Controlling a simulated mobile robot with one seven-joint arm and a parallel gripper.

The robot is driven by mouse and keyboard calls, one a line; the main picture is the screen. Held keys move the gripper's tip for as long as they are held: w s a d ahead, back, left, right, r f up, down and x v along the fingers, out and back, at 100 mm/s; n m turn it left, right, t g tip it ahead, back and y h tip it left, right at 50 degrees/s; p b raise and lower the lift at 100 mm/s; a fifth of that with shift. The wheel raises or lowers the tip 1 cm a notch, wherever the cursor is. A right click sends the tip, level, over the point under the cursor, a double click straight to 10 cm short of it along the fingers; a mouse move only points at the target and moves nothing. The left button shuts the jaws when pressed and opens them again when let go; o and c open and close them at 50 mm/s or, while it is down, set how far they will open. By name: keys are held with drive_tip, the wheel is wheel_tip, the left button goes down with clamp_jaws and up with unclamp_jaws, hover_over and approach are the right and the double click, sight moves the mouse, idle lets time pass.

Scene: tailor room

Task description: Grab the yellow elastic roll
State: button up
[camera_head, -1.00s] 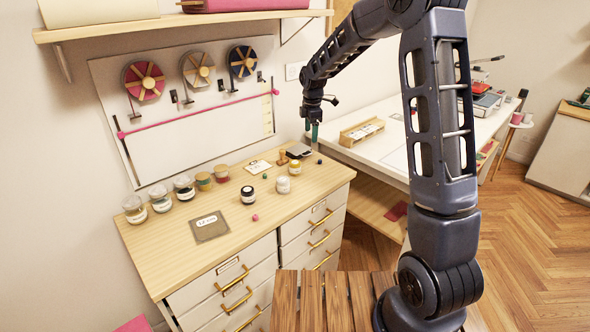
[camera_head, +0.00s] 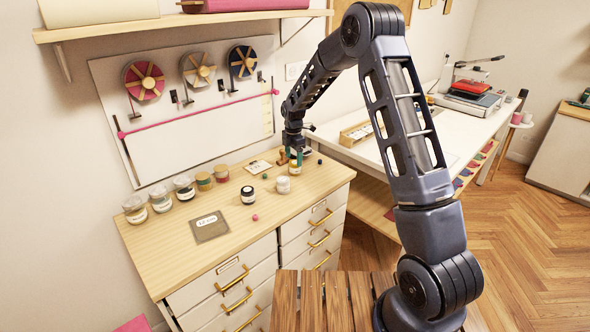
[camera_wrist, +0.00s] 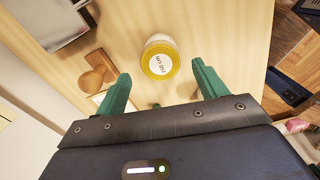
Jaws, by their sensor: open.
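The yellow elastic roll (camera_wrist: 160,60) stands on the wooden cabinet top, a small round roll with a yellow rim and a white printed label on top. In the head view the roll (camera_head: 295,167) is at the far right part of the top, partly hidden by my gripper. My gripper (camera_wrist: 162,85) has green fingers, open and empty. In the wrist view the roll lies between and just beyond the fingertips, apart from both. In the head view my gripper (camera_head: 295,156) is low over the cabinet top at the roll.
A white roll (camera_head: 283,185) and a black-and-white roll (camera_head: 248,195) stand nearby. A wooden piece (camera_wrist: 99,67) and a grey metal object (camera_wrist: 50,22) lie left of the roll in the wrist view. Several jars (camera_head: 184,187) line the wall. The front middle of the cabinet top (camera_head: 200,262) is clear.

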sight(295, 162)
drive_tip(key=shift+w+d+f, duration=0.1)
drive_tip(key=shift+d+f, duration=0.05)
drive_tip(key=shift+f, duration=1.2)
drive_tip(key=shift+d+f, duration=0.15)
drive_tip(key=shift+f, duration=1.2)
drive_tip(key=c, duration=1.1)
